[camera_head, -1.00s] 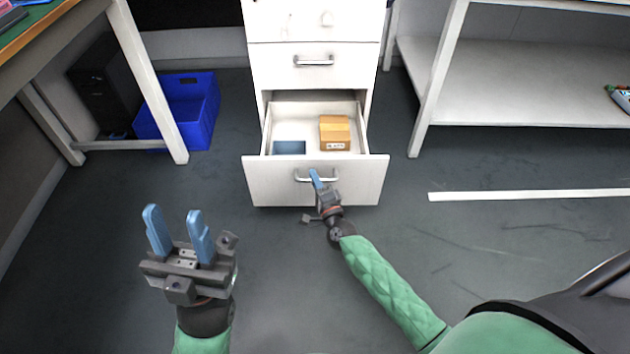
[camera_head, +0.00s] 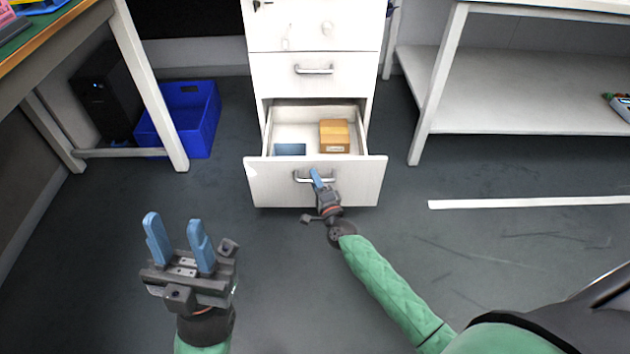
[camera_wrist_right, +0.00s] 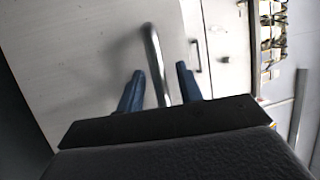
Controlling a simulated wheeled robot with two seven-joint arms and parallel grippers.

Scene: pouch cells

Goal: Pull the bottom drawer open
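The bottom drawer (camera_head: 265,188) of the white cabinet stands pulled out, with a blue flat item (camera_head: 290,149) and a small orange-brown box (camera_head: 334,136) inside. Its metal handle (camera_head: 300,179) is on the front panel. My right gripper (camera_head: 317,178) is at this handle. In the right wrist view the handle (camera_wrist_right: 155,60) runs between the two blue fingers of the right gripper (camera_wrist_right: 160,88), with a visible gap on each side. My left gripper (camera_head: 175,240) is open and empty, in front of and left of the drawer.
A blue crate (camera_head: 190,120) and a black computer case (camera_head: 103,90) are under the table at left. A white shelf unit (camera_head: 500,95) stands at right. A white strip (camera_head: 520,201) lies on the floor. The floor in front of the drawer is mostly clear.

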